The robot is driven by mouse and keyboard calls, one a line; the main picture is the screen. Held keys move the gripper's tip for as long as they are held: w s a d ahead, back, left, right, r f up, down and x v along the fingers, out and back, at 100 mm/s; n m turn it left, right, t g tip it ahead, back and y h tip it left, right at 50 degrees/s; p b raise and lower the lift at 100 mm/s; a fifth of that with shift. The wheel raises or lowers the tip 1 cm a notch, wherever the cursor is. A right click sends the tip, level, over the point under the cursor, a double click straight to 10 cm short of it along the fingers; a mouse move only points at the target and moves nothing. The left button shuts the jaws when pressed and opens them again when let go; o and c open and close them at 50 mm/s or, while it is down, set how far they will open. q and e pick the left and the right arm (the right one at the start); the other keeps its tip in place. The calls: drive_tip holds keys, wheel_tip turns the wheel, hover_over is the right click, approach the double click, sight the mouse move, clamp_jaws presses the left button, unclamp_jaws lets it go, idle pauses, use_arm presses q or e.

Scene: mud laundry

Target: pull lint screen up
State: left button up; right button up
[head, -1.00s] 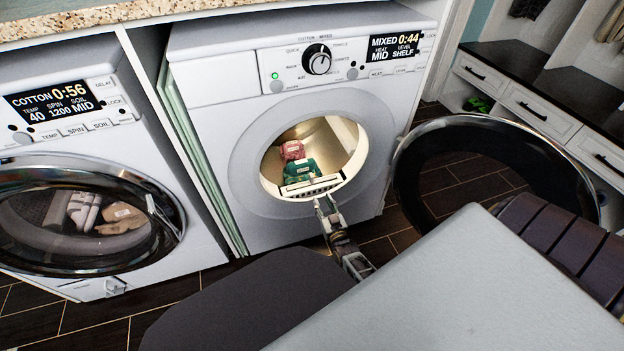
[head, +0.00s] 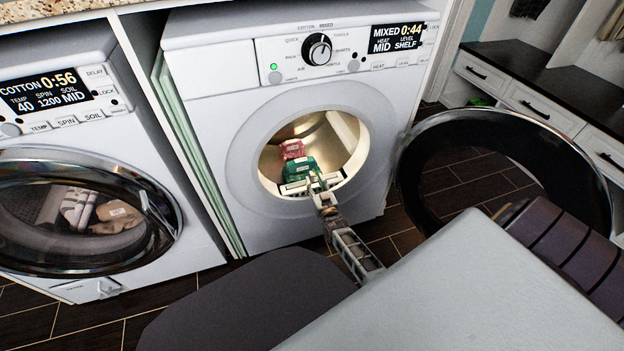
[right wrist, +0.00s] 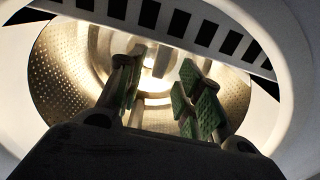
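The lint screen area is a pale strip with dark slots (head: 292,188) at the lower front lip of the open dryer's round opening. In the right wrist view a slotted strip (right wrist: 150,14) runs across the top, with the perforated metal drum behind. My right gripper (head: 317,179) is at the opening's lower edge, in front of the strip's right part and hiding some of it. In the right wrist view its two green-padded fingers (right wrist: 158,92) stand apart with nothing between them. I cannot tell whether they touch the screen. My left gripper is not in view.
The round dryer door (head: 585,165) stands open at the right. A closed washer (head: 90,262) with laundry is at the left. Drawers (head: 543,107) stand at the back right.

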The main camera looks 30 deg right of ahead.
sight(313, 178)
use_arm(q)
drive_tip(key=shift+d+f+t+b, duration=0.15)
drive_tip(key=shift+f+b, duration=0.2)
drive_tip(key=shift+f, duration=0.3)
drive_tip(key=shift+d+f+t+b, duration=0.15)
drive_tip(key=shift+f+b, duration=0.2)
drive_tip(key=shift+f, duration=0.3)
use_arm(e)
drive_tip(key=shift+x, duration=2.05)
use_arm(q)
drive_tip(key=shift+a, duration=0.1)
use_arm(e)
clamp_jaws()
